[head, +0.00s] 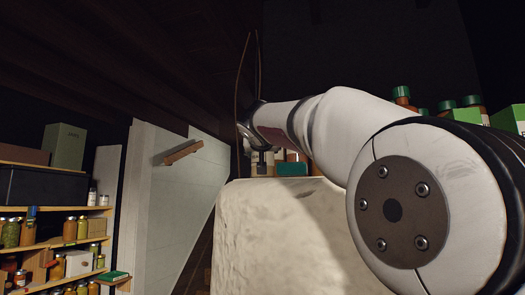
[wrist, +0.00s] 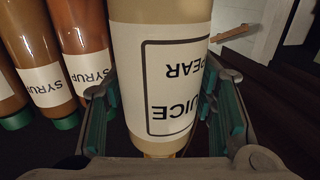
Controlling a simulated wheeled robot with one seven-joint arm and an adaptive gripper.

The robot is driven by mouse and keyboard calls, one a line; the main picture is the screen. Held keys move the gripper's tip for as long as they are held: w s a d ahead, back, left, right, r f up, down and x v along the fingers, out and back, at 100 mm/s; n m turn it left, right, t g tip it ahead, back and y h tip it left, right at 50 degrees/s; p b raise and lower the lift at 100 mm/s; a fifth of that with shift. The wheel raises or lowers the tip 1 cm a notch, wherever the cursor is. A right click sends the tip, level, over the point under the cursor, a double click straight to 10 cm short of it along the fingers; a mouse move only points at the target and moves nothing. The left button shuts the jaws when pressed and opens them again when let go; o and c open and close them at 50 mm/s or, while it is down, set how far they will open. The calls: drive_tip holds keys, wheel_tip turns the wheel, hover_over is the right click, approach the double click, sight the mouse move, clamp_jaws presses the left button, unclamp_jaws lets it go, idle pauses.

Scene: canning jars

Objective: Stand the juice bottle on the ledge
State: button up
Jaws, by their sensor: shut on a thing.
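The juice bottle (wrist: 165,85), pale tan with a white label reading PEAR JUICE, is between the fingers of my gripper (wrist: 160,92) in the wrist view. The fingers are shut on it. The label appears upside down in this view, and its yellowish cap end points to the bottom of the picture. In the head view my gripper is small and mostly hidden behind my arm. The ledge appears to be the top of the whitewashed masonry block (head: 275,225). I cannot tell whether the bottle touches it.
Syrup bottles (wrist: 50,90) with green caps stand close together left of the held bottle in the wrist view. A green box (head: 291,169) and green-capped bottles (head: 446,105) are on the block. Shelves with jars (head: 60,245) stand at the left. A wooden rail (head: 183,152) is on the wall.

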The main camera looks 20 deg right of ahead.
drive_tip(key=shift+f, duration=0.1)
idle(0.4)
drive_tip(key=o, duration=1.4)
drive_tip(key=shift+o, duration=0.2)
drive_tip(key=shift+f, duration=0.15)
drive_tip(key=v, duration=1.2)
